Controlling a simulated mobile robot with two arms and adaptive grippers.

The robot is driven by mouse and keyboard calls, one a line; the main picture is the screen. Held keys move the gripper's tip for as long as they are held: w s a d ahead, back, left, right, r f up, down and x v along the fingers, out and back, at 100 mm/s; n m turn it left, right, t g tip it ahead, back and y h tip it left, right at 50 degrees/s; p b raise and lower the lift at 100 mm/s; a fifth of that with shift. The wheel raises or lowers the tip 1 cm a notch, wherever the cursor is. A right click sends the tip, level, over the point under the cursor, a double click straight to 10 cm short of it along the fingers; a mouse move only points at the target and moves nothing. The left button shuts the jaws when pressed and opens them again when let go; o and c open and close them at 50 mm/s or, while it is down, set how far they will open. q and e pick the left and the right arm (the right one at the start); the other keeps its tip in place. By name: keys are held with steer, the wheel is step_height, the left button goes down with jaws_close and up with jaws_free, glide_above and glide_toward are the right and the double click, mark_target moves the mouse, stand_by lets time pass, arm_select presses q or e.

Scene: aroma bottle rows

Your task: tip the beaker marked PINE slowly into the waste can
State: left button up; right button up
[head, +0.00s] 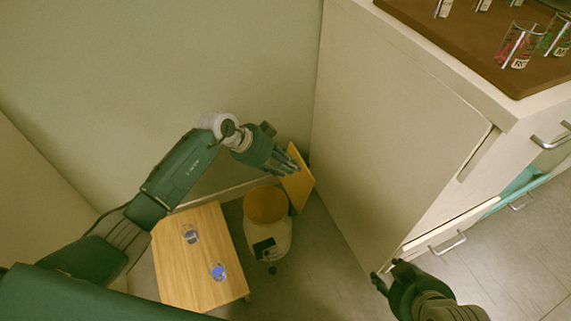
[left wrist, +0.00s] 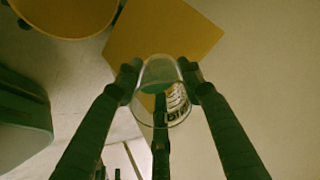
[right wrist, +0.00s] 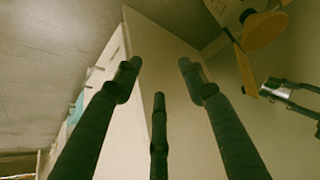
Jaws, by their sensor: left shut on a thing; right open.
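A clear glass beaker (left wrist: 150,115) is held between the fingers of my left gripper (left wrist: 160,80). A green patch shows in it, and its dark lettering is turned and only partly readable. The head view shows my left gripper (head: 288,165) above and right of the waste can's mouth; the beaker is hard to make out there. The waste can (head: 277,240) is a pale bin with an orange-yellow inside, standing on the floor. It also shows in the left wrist view (left wrist: 65,18), off to the upper left. My right gripper (head: 384,279) is open and empty beside the cabinet.
A yellow square panel (head: 299,190) stands right of the can, near the cabinet side (head: 390,130). A low wooden table (head: 200,265) left of the can holds two glasses with blue contents. A brown tray (head: 470,45) on the cabinet top holds several labelled beakers.

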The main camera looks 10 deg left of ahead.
steer(key=w+a+r+t+y+b, duration=0.1)
steer(key=w+a+r+t, duration=0.1)
steer(key=w+r+t, duration=0.2)
steer(key=shift+w+a+r+b, duration=0.35)
steer(key=shift+w+r, duration=0.35)
steer(key=shift+w, duration=1.15)
stand_by(0.9)
